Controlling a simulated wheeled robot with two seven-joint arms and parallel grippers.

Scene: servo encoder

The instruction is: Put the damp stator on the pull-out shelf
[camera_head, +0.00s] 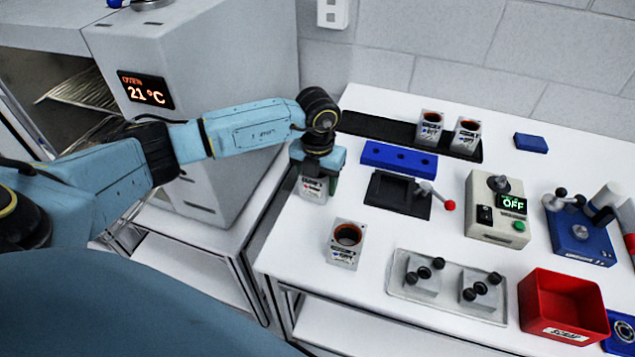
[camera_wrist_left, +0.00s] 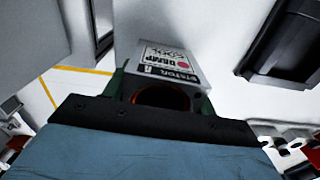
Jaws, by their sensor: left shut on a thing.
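My left gripper (camera_head: 316,164) is shut on the damp stator (camera_head: 314,187), a grey block at the table's left edge. In the left wrist view the damp stator (camera_wrist_left: 172,72) shows a label reading "STATOR" and "DAMP" with a red dot, and a dark round bore with a copper rim. I cannot tell whether it touches the table. The oven (camera_head: 190,90) at the left reads 21 °C. A wire shelf (camera_head: 85,93) shows in its open front, partly hidden by my left arm. My right gripper is not in view.
Another stator (camera_head: 345,243) stands on the white table (camera_head: 300,240). Two more stand on a black strip (camera_head: 385,130) at the back. A blue block (camera_head: 398,158), black fixture (camera_head: 400,194), control box (camera_head: 497,210), metal tray (camera_head: 447,285) and red bin (camera_head: 563,305) occupy the table.

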